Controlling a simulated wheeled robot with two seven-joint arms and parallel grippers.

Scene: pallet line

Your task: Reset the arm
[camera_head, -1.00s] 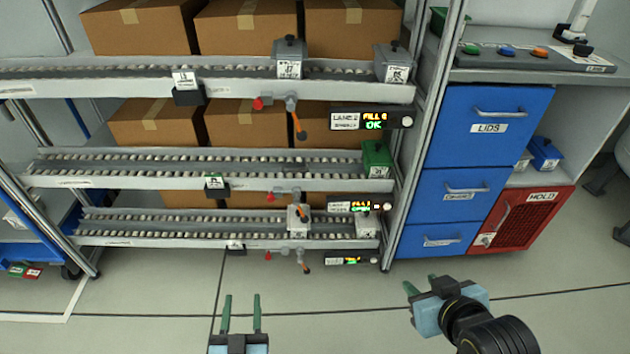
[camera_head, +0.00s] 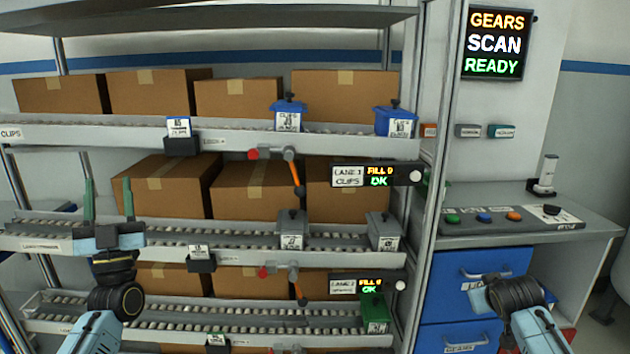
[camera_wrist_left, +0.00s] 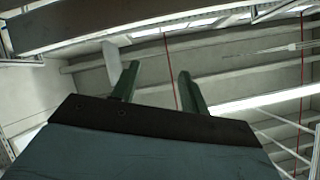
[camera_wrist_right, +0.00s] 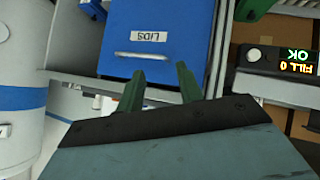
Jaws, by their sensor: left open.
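My left gripper (camera_head: 107,186) points up in front of the left part of the rack in the head view. Its green fingers are apart and empty, and the left wrist view shows them (camera_wrist_left: 158,70) against the ceiling. My right arm is at the lower right of the head view, in front of the blue drawers, with its fingers not clearly visible there. In the right wrist view my right gripper (camera_wrist_right: 159,72) has its fingers apart, with nothing between them. The blue LIDS drawer (camera_wrist_right: 155,25) is beyond the fingertips.
A roller rack (camera_head: 110,134) carries brown boxes (camera_head: 160,92), blue bins (camera_head: 396,122), grey bins (camera_head: 384,232) and a green bin (camera_head: 374,312). A counter (camera_head: 460,205) with coloured buttons and a scanner (camera_head: 545,175) is at the right. A GEARS SCAN READY screen (camera_head: 497,43) hangs above.

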